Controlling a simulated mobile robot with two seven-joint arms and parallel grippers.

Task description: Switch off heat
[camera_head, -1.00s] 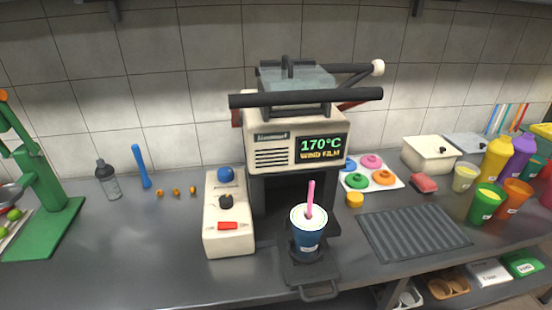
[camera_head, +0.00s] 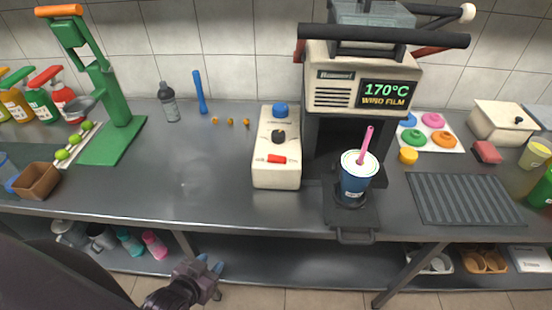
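A blue cup (camera_head: 354,184) with a pink straw stands in the machine's holder. My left gripper (camera_head: 210,264) is low in front of the counter, below and left of the control box, with fingertips apart and empty. My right gripper is not in view.
A green press (camera_head: 115,130) stands at the left with limes beside it. A grey bottle (camera_head: 168,103) and a blue stick (camera_head: 200,93) stand near the wall. A ridged black mat (camera_head: 465,199) lies right of the machine.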

